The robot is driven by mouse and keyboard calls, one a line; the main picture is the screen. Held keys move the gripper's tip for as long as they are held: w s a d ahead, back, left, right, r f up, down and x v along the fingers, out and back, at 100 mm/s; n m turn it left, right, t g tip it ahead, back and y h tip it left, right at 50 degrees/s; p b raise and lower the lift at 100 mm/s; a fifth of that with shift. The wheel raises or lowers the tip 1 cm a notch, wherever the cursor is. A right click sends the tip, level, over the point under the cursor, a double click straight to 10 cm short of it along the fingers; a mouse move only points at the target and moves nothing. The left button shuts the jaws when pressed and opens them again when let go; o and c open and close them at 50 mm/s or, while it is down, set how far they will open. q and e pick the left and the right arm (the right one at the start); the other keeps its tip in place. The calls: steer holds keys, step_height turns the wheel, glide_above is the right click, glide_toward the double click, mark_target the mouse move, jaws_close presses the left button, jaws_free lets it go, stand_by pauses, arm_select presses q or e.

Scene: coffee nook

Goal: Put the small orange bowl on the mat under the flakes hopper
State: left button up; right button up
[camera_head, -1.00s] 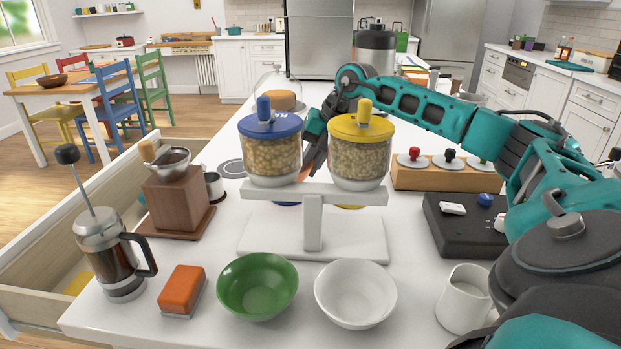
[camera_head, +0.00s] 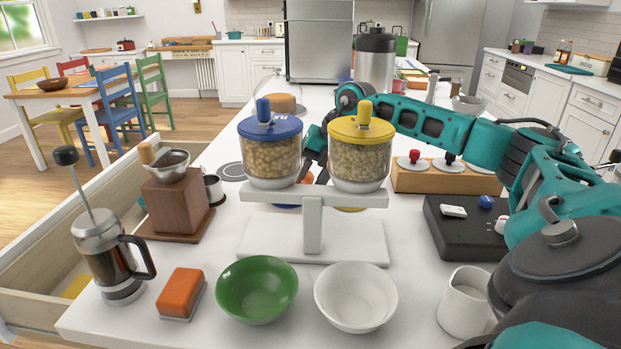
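Below the shelf, slivers of a blue mat (camera_head: 287,206) and a yellow mat (camera_head: 350,209) show. A small orange patch (camera_head: 307,177), perhaps the orange bowl, shows between the hoppers, mostly hidden. My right gripper (camera_head: 316,158) reaches from the right behind the yellow-lidded hopper, close to that patch. Its fingers are mostly hidden, so its grip cannot be told. My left gripper is not in view.
A green bowl (camera_head: 257,290) and a white bowl (camera_head: 356,297) stand before the stand. An orange block (camera_head: 181,293), french press (camera_head: 108,262) and grinder (camera_head: 176,205) are at left.

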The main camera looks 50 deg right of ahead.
steer(key=p+v, duration=0.1)
steer(key=v, duration=1.1)
